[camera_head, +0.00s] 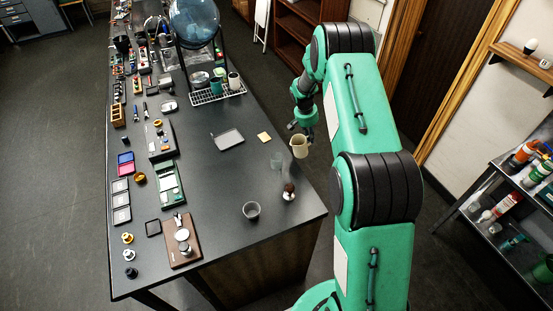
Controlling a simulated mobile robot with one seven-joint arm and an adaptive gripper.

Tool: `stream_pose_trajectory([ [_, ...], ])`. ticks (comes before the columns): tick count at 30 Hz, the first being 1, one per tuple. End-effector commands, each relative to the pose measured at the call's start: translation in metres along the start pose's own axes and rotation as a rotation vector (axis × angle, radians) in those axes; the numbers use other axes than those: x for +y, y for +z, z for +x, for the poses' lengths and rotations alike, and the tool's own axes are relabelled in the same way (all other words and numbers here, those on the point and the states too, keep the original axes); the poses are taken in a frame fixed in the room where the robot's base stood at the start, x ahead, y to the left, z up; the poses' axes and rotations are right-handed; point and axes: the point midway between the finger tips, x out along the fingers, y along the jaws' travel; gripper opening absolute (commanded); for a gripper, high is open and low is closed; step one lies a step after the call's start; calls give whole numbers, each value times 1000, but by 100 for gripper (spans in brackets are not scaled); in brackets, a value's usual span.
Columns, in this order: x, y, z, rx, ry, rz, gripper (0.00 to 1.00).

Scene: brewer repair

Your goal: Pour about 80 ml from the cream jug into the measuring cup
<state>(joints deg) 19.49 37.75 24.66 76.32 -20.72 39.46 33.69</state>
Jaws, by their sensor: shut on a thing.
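The cream jug (299,147) is a small cream-coloured vessel with a dark opening. It looks roughly upright, near the right edge of the dark table. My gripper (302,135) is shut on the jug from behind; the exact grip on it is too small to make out. A clear, see-through cup (277,161) stands on the table just left of and below the jug in the picture; it looks like the measuring cup. Its markings and contents cannot be made out. The jug is apart from this cup, and no stream shows between them.
A grey cup (251,210) and a dark-knobbed tool (289,191) stand nearer the front edge. A grey tray (228,139) and a yellow square (264,137) lie left of the jug. A large glass globe (195,20) stands behind. Tools crowd the table's left side.

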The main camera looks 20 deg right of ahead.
Motion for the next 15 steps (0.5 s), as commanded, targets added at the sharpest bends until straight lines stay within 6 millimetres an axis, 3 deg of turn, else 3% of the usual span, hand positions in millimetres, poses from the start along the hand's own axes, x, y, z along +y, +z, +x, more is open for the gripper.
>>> stream_pose_trajectory([
  [15, -21, 18, -21, 179, 208, 8, 0],
])
